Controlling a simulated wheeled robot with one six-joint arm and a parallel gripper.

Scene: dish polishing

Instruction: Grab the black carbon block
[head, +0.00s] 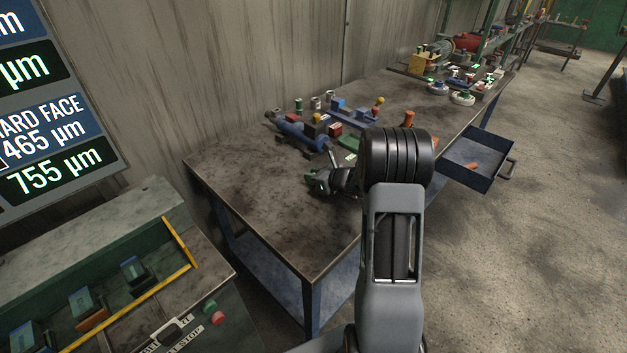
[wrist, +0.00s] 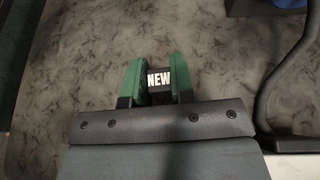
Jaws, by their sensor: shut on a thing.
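My gripper (wrist: 157,80) is shut on a small black block (wrist: 158,88) with the white word "NEW" on its face. The green fingers press on its left and right sides in the wrist view. The block's lower part is hidden by my gripper's body. In the head view my gripper (head: 315,180) is over the dark mottled workbench (head: 245,190), at its middle. The block cannot be made out there. I cannot tell whether it touches the bench top.
Blue fixtures (head: 300,135) and several small coloured parts stand behind my gripper. An open blue drawer (head: 478,165) juts out at the bench's right side. A green machine (head: 130,290) with a red button stands at lower left. The bench's near left is bare.

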